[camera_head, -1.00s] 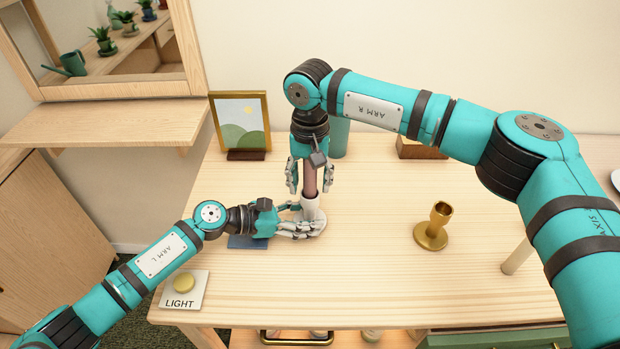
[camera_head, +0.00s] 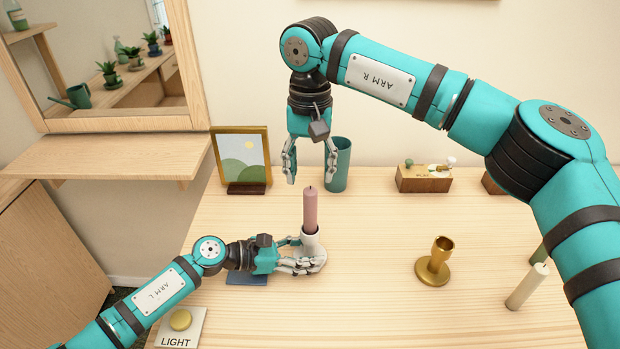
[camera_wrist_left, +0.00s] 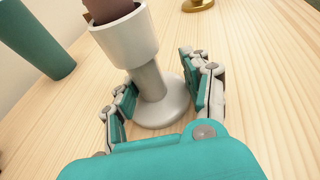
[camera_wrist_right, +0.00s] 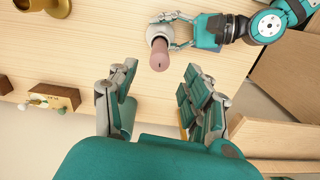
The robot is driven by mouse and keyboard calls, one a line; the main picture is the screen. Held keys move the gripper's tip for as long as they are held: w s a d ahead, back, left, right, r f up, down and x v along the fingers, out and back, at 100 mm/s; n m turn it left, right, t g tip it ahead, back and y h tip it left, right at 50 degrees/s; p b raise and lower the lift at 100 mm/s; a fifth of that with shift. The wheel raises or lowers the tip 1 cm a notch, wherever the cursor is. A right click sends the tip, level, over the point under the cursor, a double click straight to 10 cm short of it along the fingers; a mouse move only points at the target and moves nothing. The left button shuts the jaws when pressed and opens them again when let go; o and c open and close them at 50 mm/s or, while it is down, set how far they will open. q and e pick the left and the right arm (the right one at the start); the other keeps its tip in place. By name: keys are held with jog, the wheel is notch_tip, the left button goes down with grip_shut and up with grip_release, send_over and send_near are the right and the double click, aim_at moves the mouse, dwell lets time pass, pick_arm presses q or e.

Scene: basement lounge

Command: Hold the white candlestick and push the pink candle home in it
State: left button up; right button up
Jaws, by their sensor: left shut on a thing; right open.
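The white candlestick (camera_head: 312,243) stands upright on the table, and the pink candle (camera_head: 310,211) stands upright in its cup. My left gripper (camera_head: 300,265) is shut around the candlestick's stem; in the left wrist view its fingers flank the stem (camera_wrist_left: 150,82) below the cup. The candle's lower end is hidden inside the cup, so its depth cannot be seen. My right gripper (camera_head: 310,172) is open and empty, above the candle and apart from it. In the right wrist view the candle (camera_wrist_right: 160,55) shows from its top end, beyond the open fingers.
A brass candlestick (camera_head: 434,262) and a cream candle (camera_head: 527,287) stand to the right. A green cup (camera_head: 338,165), a framed picture (camera_head: 241,157) and a wooden box (camera_head: 424,178) stand at the back. A light switch plate (camera_head: 181,327) lies at front left.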

pick_arm(q)
jog(key=shift+s+f, duration=0.15)
jog(key=shift+f, duration=0.1)
jog(key=o, duration=0.9)
jog(key=shift+r, duration=0.15)
jog(key=shift+o, duration=0.2)
jog(key=shift+a, duration=0.1)
